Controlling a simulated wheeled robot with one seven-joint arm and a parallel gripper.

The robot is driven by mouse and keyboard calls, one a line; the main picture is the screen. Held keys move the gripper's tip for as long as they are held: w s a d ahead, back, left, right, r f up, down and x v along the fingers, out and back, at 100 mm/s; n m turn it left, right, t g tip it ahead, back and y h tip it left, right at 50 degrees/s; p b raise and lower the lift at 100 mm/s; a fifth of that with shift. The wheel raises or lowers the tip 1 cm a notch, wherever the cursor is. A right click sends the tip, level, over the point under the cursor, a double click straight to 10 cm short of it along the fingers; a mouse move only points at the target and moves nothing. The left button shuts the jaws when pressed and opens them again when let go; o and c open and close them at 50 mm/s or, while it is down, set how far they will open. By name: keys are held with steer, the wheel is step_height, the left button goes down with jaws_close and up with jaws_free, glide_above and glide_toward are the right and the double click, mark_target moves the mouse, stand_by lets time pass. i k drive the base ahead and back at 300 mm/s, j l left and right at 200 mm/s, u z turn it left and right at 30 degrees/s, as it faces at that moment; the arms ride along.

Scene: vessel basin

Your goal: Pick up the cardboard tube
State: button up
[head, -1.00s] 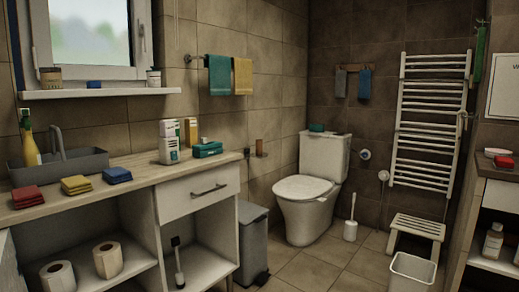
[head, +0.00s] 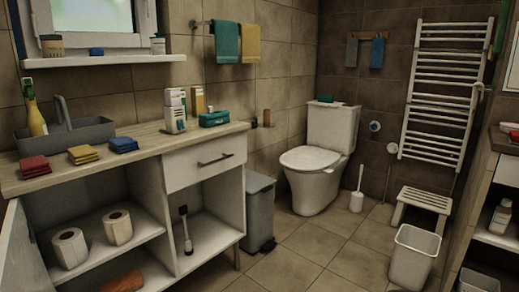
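No part of my gripper shows in the head view. A small brown upright piece (head: 267,118) stands by the tiled wall just past the right end of the counter; it could be a cardboard tube, but it is too small to be sure. A reddish-brown rounded object (head: 124,282) lies on the lower shelf under the counter, cut off by the bottom edge of the picture. I cannot tell which of the two, if either, is the cardboard tube.
The wooden counter (head: 90,168) holds folded cloths, a grey caddy (head: 80,135), bottles and a teal box (head: 214,119). Two paper rolls (head: 117,227) sit on the shelf below. A grey pedal bin (head: 258,212) stands beside the cabinet.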

mark_target(267, 112)
steer(key=i+l+z, duration=0.1)
steer(key=i+z, duration=0.35)
steer(key=i, duration=1.55)
